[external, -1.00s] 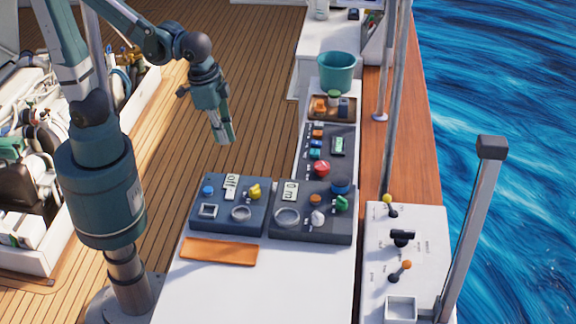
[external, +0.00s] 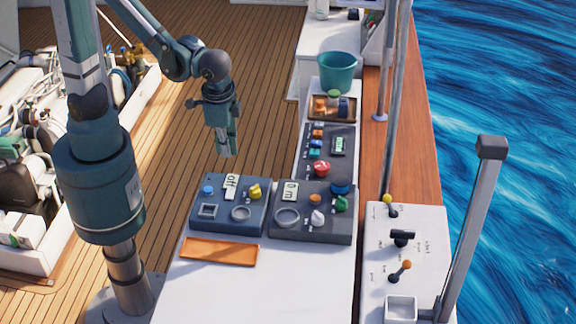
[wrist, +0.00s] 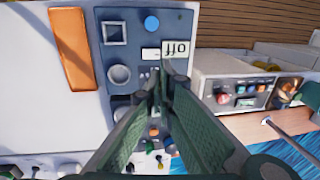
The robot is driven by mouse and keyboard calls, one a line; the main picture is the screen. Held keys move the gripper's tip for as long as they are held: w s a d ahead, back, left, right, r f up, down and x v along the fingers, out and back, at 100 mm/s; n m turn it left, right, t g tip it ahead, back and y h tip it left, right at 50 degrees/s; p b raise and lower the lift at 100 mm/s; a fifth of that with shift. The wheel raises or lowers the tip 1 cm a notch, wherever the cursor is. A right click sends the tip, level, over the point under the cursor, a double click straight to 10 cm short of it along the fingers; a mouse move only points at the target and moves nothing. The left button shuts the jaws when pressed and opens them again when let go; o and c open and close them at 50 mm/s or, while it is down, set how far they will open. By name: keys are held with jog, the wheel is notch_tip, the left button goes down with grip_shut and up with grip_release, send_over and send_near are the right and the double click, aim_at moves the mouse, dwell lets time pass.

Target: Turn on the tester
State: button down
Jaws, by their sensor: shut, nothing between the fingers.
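A blue-grey control box (external: 222,222) on the white bench has a display (external: 231,187) that reads "off". A blue button (external: 208,190), a yellow knob (external: 255,191), a square part and a round ring are on its top. No label shows whether this box is the tester. In the wrist view the box (wrist: 135,50) shows its "Off" display (wrist: 177,48) upside down and its blue button (wrist: 152,22); the yellow knob is hidden behind the fingers. My gripper (external: 229,152) is shut and empty, pointing down above the box's far side. Its fingertips (wrist: 162,85) are together.
A darker box (external: 318,230) with a "0 m" display, green knob and white knob stands directly right. Behind it are a panel with a red button (external: 321,168), a tray and a green bucket (external: 336,72). An orange mat (external: 220,252) lies in front. A lever panel (external: 425,235) is at right.

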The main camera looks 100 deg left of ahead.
aim_at(231, 188)
jog(key=shift+f, duration=0.15)
jog(key=shift+a+f+b, duration=0.15)
jog(key=shift+a+f, duration=0.2)
jog(key=shift+f, duration=1.9)
jog(key=shift+a+f+b, duration=0.2)
jog(key=shift+a+f, duration=0.2)
jog(key=shift+f, duration=1.85)
jog(key=shift+a+f+b, duration=0.15)
jog(key=shift+a+f, duration=0.2)
jog(key=shift+f, duration=1.9)
jog(key=shift+f, duration=0.1)
jog(key=shift+a+f+h+b, duration=0.2)
jog(key=shift+f+h+b, duration=0.15)
jog(key=shift+h+b, duration=0.2)
jog(key=shift+d+r, duration=0.1)
jog(key=shift+d, duration=0.1)
jog(key=shift+d+r, duration=0.25)
jog(key=shift+d, duration=0.3)
jog(key=shift+r, duration=0.1)
